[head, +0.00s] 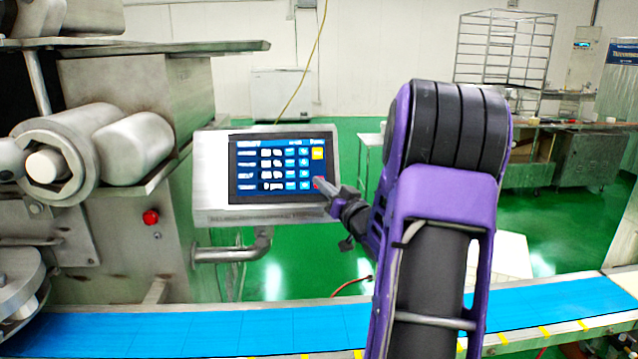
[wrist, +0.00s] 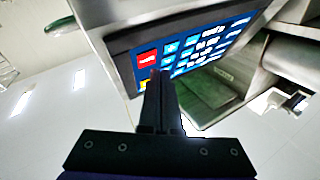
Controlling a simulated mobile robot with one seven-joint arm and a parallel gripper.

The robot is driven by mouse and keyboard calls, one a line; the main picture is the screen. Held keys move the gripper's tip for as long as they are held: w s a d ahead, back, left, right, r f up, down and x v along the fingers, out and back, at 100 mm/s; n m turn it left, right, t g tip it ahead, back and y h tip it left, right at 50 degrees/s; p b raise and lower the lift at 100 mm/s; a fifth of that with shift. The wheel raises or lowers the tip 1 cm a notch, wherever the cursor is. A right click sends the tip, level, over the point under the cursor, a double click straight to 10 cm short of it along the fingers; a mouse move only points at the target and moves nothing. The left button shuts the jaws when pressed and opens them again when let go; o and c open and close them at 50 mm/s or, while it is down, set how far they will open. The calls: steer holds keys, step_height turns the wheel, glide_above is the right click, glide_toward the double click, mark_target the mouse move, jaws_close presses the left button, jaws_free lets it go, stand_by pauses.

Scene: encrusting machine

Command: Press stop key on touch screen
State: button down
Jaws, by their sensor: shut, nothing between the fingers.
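The touch screen (head: 270,168) is a dark blue panel in a grey metal housing, left of my arm in the head view. It has rows of blue and white keys, a yellow key (head: 317,153) at upper right and a red key at lower right, mostly hidden by my fingertips in the head view. In the wrist view the red key (wrist: 147,57) shows clearly, just up and left of my fingertips. My gripper (head: 322,184) is shut and empty, its tip at the screen's lower right; it also shows in the wrist view (wrist: 160,75). I cannot tell whether it touches the screen.
A red push button (head: 151,217) sits on the machine body left of the screen. A blue conveyor belt (head: 200,333) runs across the front, below the screen. A wire rack (head: 505,50) and tables stand far back on the green floor.

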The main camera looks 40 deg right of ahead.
steer(key=shift+s+a+r+p, duration=0.2)
steer(key=shift+s+a+r, duration=0.2)
steer(key=shift+s, duration=0.2)
steer(key=shift+s+a+r+p, duration=0.2)
steer(key=shift+s+a+r, duration=0.1)
steer(key=shift+s+r, duration=0.2)
steer(key=shift+s+a+r+p, duration=0.2)
steer(key=shift+s+a+r, duration=0.15)
steer(key=shift+s, duration=0.3)
